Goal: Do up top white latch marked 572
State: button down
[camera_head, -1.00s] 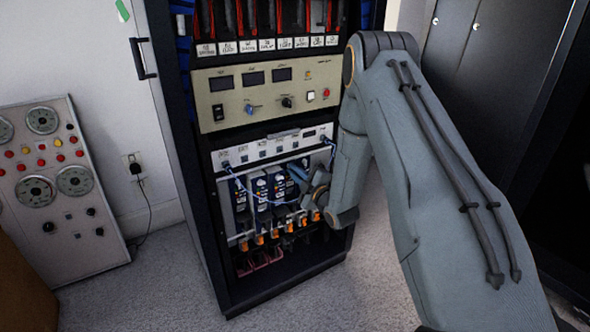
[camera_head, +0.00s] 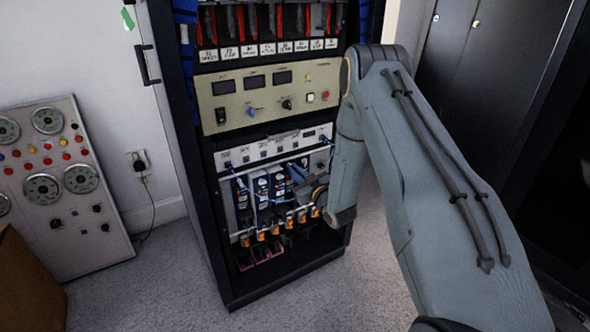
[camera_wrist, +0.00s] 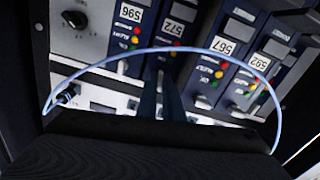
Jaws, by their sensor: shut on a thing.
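The module marked 572 (camera_wrist: 178,22) is second from left in the wrist view, where its label is upside down. My gripper (camera_wrist: 162,98) shows as two dark fingers close together at the end of this module. The fingers are shut on the top white latch there, which they mostly hide. In the head view my gripper (camera_head: 300,182) is in front of the row of blue modules in the lower rack, partly behind my arm. The labels there are too small to read.
Modules 596 (camera_wrist: 128,14), 567 (camera_wrist: 222,50) and 592 (camera_wrist: 268,62) stand beside it, with pale latches near the last two. A light blue cable (camera_wrist: 272,88) loops around the fingers. Dark rack sides frame the bay.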

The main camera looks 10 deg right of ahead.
jog(key=shift+m, duration=1)
jog(key=shift+p, duration=0.3)
jog(key=c, duration=1.9)
grip_release()
jog(key=v, duration=0.7)
jog(key=shift+s+d+p, duration=0.15)
jog(key=shift+s+p, duration=0.2)
jog(key=shift+p, duration=0.05)
